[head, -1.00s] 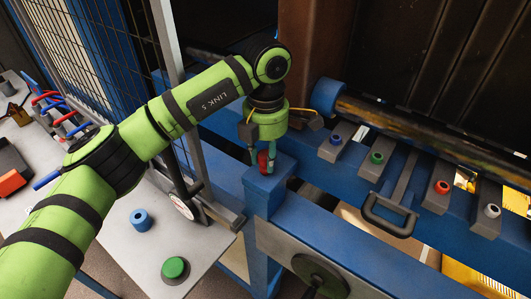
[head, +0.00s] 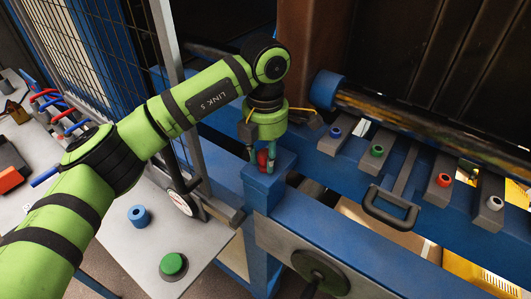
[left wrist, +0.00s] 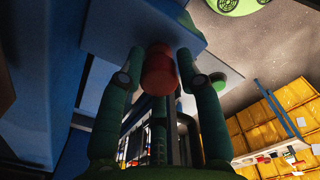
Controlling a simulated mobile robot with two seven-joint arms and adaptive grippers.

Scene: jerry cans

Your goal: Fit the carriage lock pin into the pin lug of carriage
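The carriage lock pin shows as a red, rounded piece (head: 262,158) at the top of a blue square post (head: 266,192), which looks like the pin lug. In the left wrist view the red pin (left wrist: 159,70) stands between the fingertips, against the blue surface (left wrist: 150,22). The pin's lower end and any hole in the post are hidden, so I cannot tell how deep it sits. My right gripper is not in view.
A blue beam (head: 340,235) runs right from the post, with a dark handwheel (head: 320,270) below. A black handle (head: 390,210) and several grey blocks with coloured rings stand behind.

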